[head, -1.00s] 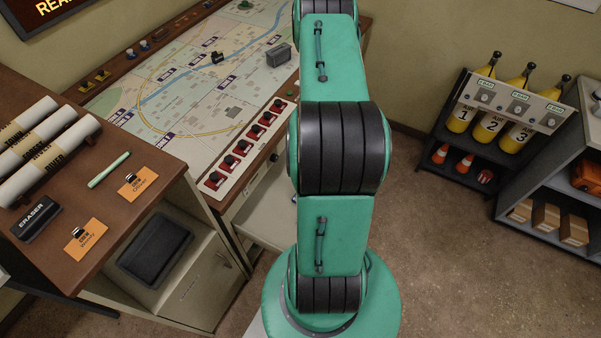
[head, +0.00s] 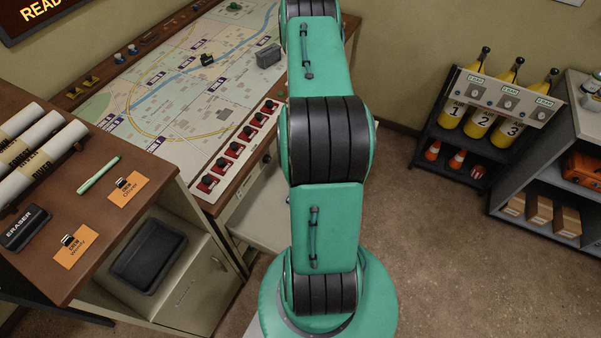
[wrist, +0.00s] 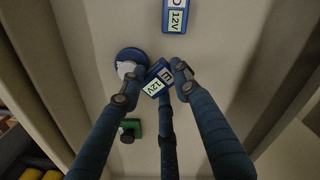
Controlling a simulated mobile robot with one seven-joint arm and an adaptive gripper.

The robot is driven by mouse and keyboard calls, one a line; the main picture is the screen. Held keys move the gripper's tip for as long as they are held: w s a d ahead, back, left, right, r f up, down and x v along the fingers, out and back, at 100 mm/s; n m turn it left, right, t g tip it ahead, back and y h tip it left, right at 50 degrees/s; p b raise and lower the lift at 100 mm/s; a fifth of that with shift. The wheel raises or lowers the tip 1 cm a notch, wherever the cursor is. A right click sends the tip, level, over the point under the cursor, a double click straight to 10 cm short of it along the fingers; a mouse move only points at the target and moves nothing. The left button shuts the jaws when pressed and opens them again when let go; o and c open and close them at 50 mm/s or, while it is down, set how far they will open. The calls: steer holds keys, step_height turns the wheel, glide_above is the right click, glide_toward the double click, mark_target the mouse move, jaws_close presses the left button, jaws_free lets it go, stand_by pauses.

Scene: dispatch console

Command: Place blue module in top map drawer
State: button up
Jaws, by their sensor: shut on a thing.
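In the wrist view my gripper (wrist: 155,86) is shut on a small blue module (wrist: 158,77) with a pale "12V" label, held tilted between the fingertips. Below it is a pale surface with raised walls on both sides, which looks like an open drawer (wrist: 215,50). I cannot tell whether the module touches the floor of it. In the head view a pale drawer (head: 262,212) stands out under the map console (head: 190,90). My gripper is hidden there behind my green arm.
A second blue 12V module (wrist: 175,14), a round blue piece (wrist: 128,57) and a green piece (wrist: 130,129) lie on the same pale surface. A brown desk (head: 50,180) with a black bin (head: 148,255) below stands left.

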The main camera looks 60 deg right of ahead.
steer(key=w+d, duration=0.1)
steer(key=d, duration=0.1)
steer(key=w+d, duration=0.1)
steer(key=d, duration=0.1)
steer(key=w+d, duration=0.2)
steer(key=shift+d+f+b, duration=0.15)
steer(key=shift+f+b, duration=0.2)
steer(key=shift+f+b, duration=0.35)
steer(key=shift+f, duration=1.4)
steer(key=shift+f, duration=0.15)
steer(key=o, duration=1.2)
step_height(320, 180, up, 12)
steer(key=p, duration=0.2)
